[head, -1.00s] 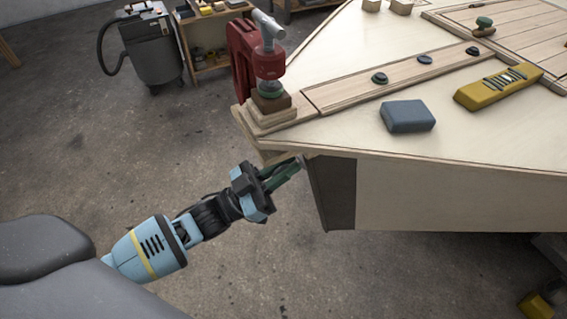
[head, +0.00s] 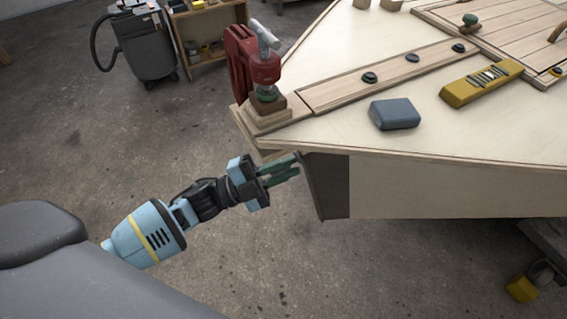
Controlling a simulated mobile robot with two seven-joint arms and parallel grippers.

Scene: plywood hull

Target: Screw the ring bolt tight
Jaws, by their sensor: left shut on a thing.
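My left gripper (head: 281,170) reaches in from the left, just below the hull's front corner. Its green fingers point right toward the dark end face (head: 326,186) under the deck. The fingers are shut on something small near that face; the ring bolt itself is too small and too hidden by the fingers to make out. My right gripper does not show.
A red clamp (head: 262,68) stands on wooden blocks (head: 266,113) at the corner above my gripper. A grey-blue block (head: 394,114) and a yellow tool (head: 481,83) lie on the plywood deck (head: 450,125). A vacuum (head: 143,42) stands behind on the open floor.

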